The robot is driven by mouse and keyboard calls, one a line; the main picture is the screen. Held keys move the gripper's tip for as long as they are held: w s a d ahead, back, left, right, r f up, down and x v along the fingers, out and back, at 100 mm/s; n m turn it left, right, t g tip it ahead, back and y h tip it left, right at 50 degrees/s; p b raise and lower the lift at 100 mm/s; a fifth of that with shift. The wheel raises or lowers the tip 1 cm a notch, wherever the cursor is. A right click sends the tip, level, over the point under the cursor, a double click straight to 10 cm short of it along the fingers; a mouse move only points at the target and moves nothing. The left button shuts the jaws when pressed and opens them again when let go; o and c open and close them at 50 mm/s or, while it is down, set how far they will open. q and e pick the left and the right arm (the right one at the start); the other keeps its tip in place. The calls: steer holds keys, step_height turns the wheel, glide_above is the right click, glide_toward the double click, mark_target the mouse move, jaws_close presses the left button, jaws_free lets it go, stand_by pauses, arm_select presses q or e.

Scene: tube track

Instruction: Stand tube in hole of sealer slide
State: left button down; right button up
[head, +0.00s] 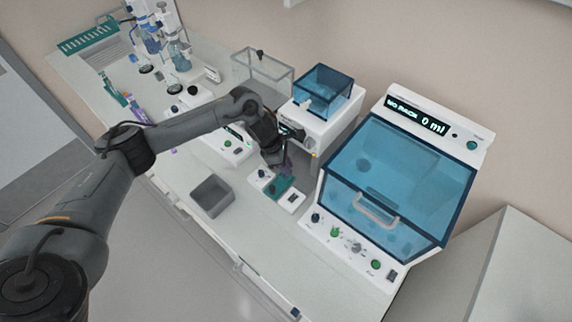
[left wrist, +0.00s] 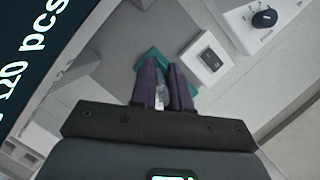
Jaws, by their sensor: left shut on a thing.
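My left gripper (head: 285,166) is above the teal piece (head: 279,187) of a small white device. In the left wrist view its two purple fingers (left wrist: 165,88) are shut on a small pale tube (left wrist: 161,94), which is mostly hidden between them. The teal slide (left wrist: 153,58) lies beyond the fingertips, partly covered by them. I cannot see its hole or tell whether the tube touches it. The tube is too small to make out in the head view. My right gripper is not in view.
A grey open bin (head: 212,196) stands left of the small device. A large machine with a blue lid (head: 396,175) stands at the right, and a white machine with a blue box (head: 322,92) behind. A clear box (head: 262,70) stands further back. Bench space in front is clear.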

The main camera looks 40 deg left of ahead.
arm_select(q)
steer(key=shift+f, duration=0.1)
steer(key=c, duration=1)
jaws_free()
steer(key=b+v, duration=0.1)
steer(key=v, duration=1)
steer(key=shift+f, duration=0.1)
